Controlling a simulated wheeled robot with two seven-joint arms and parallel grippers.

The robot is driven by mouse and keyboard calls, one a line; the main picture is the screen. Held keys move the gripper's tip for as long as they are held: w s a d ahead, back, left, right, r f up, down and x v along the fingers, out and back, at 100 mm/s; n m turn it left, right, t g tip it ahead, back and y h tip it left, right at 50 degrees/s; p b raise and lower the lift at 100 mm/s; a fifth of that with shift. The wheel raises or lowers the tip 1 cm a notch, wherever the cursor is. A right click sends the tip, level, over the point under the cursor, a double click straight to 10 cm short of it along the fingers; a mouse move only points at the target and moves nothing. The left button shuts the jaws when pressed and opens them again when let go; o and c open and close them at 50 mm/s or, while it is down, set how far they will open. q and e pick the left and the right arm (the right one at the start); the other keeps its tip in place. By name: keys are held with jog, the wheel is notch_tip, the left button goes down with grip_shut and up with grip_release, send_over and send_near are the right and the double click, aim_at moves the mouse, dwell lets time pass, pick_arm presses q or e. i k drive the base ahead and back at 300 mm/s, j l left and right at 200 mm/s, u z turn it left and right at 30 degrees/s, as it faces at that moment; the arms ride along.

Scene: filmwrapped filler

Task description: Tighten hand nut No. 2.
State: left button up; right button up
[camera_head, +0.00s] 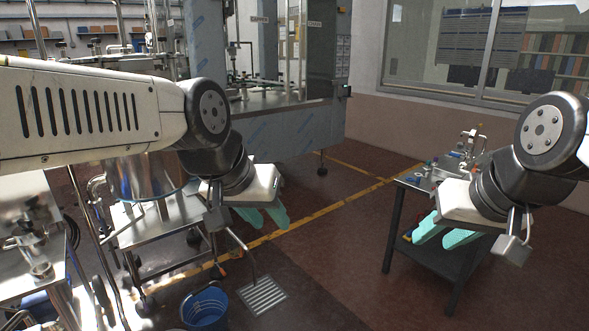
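My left gripper (262,216) hangs at the middle of the view, with teal fingers pointing down and to the right above the floor. The fingers look a little apart and nothing shows between them. My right gripper (441,235) is at the right, with its teal fingers pointing down and left in front of the small dark table. Its fingers also look slightly apart and hold nothing visible. Hand nut No. 2 cannot be picked out. The filling machine (290,130) stands at the back behind blue-filmed panels, and its fittings are too small to tell apart.
A dark table (391,225) with small metal parts stands at the right. A steel cart with a metal vessel (145,178) is at the left. A blue bucket (205,309) and a floor drain (262,295) are in front. The floor between is clear.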

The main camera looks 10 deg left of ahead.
aim_at(97, 42)
jog(key=i+j+u, duration=0.1)
jog(key=i+u, duration=0.15)
jog(key=u, duration=0.2)
jog(key=i+u, duration=0.25)
jog(key=u, duration=0.2)
jog(key=i+u, duration=0.2)
jog(key=u, duration=0.2)
jog(key=i+l+u, duration=0.2)
jog(key=u, duration=0.25)
jog(key=i+l+u, duration=0.2)
jog(key=u, duration=0.25)
